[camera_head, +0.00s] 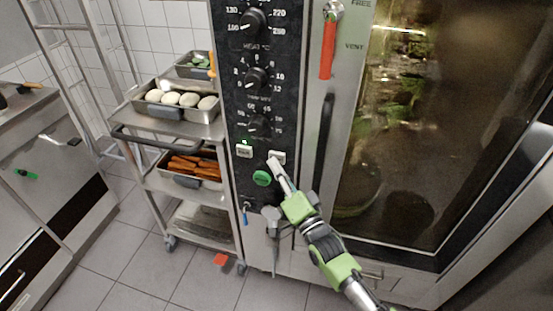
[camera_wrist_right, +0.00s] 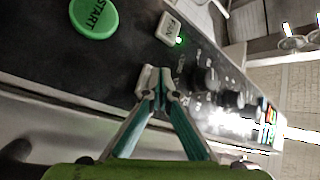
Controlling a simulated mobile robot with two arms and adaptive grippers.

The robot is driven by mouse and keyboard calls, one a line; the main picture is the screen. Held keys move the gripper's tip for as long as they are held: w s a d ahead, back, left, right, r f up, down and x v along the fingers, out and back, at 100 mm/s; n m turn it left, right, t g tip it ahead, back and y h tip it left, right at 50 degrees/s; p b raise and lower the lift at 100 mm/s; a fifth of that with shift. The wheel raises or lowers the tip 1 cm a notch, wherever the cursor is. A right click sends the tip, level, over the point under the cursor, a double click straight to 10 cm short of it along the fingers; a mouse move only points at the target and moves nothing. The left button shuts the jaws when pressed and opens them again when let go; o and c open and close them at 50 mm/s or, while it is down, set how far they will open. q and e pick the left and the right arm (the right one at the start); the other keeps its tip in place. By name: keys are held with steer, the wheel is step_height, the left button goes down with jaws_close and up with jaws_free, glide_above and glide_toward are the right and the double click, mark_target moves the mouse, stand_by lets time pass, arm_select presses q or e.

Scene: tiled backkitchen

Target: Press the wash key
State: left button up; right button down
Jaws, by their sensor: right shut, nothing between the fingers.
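Two small white keys sit on the black oven panel in the head view, a left one (camera_head: 244,151) and a right one (camera_head: 279,155). I cannot read their labels, so I cannot tell which is the wash key. My right gripper (camera_head: 275,165) is shut and empty, its tips at the lower edge of the right key; I cannot tell whether they touch it. In the wrist view the shut fingertips (camera_wrist_right: 158,80) are in front of the panel, near a white key (camera_wrist_right: 169,28) with a lit green light beside it. My left gripper is not in view.
A round green START button (camera_head: 262,178) is just below the keys. Black knobs (camera_head: 256,78) rise above them. The oven's dark handle (camera_head: 324,140) and glass door are to the right. A trolley (camera_head: 150,180) with food trays stands left.

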steer(key=shift+w+d, duration=0.1)
steer(key=shift+w, duration=0.15)
steer(key=shift+s, duration=0.1)
stand_by(0.5)
steer(key=shift+s+a+p, duration=0.25)
steer(key=shift+s+p, duration=0.1)
steer(key=shift+s, duration=0.35)
steer(key=s, duration=0.1)
steer(key=s+a+p, duration=0.1)
steer(key=s, duration=0.1)
steer(key=s+p, duration=0.1)
steer(key=shift+s+a, duration=0.3)
steer(key=shift+s, duration=0.1)
stand_by(0.5)
